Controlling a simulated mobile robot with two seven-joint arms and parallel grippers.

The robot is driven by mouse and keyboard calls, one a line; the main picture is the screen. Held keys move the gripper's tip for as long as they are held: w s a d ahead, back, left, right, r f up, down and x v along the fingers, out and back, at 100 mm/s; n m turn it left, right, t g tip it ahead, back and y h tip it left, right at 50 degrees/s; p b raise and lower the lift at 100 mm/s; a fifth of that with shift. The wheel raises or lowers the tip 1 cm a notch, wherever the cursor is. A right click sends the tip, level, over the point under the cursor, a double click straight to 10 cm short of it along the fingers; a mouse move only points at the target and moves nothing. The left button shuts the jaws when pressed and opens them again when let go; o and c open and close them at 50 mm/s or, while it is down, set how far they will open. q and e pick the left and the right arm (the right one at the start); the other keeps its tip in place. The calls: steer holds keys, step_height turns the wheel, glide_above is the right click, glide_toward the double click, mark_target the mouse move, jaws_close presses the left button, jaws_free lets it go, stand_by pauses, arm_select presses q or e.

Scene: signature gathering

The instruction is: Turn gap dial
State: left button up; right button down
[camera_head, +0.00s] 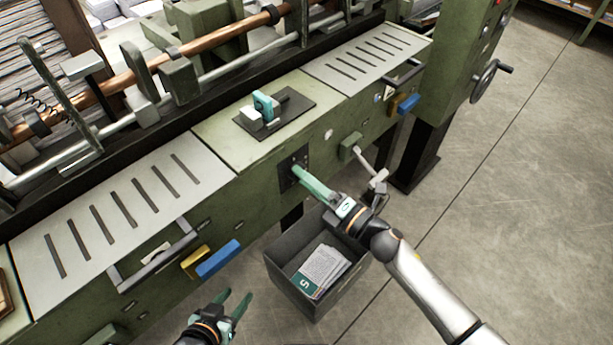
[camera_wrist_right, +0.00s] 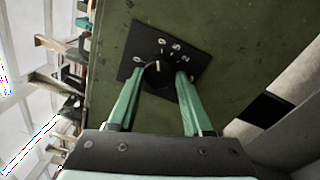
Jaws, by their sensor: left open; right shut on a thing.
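The gap dial (camera_wrist_right: 157,72) is a round black knob with a pale pointer mark on a black plate (camera_wrist_right: 135,76) with small numbered marks, on the green machine's front. In the head view the plate (camera_head: 286,181) shows, with the knob hidden by my right gripper (camera_head: 298,170). In the right wrist view the green fingers of my right gripper (camera_wrist_right: 160,76) stand on both sides of the knob and are shut on it. My left gripper (camera_head: 239,293) is open and empty, low in front of the machine, away from the dial.
A dark bin (camera_head: 290,285) with printed sheets stands on the floor below the dial. A crank handle (camera_head: 372,175) sticks out right of the dial. Blue handles (camera_head: 217,259) and grey bars (camera_head: 152,262) project from the machine front. The floor at right is clear.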

arm_select(q)
steer(key=shift+s+a+r+p, duration=0.2)
steer(key=shift+r+p, duration=0.4)
steer(key=shift+p, duration=0.2)
steer(key=shift+s+a+r+p, duration=0.15)
steer(key=shift+a+r+p, duration=0.05)
steer(key=shift+r+p, duration=0.5)
steer(key=shift+s+a+r+p, duration=0.2)
steer(key=shift+r+p, duration=0.3)
steer(key=shift+p, duration=0.35)
arm_select(e)
steer(key=shift+r+m+t+h, duration=0.1)
steer(key=shift+m+t+h, duration=0.2)
steer(key=shift+m, duration=3.4)
steer(key=shift+r+m+t+h, duration=0.15)
steer(key=shift+m+h, duration=0.25)
steer(key=shift+m, duration=3.3)
steer(key=shift+f, duration=0.1)
steer(key=shift+c, duration=1.6)
jaws_free()
steer(key=shift+s, duration=0.1)
steer(key=v, duration=1.2)
steer(key=shift+s, duration=0.15)
steer(key=shift+d+f, duration=0.1)
steer(key=shift+d, duration=0.05)
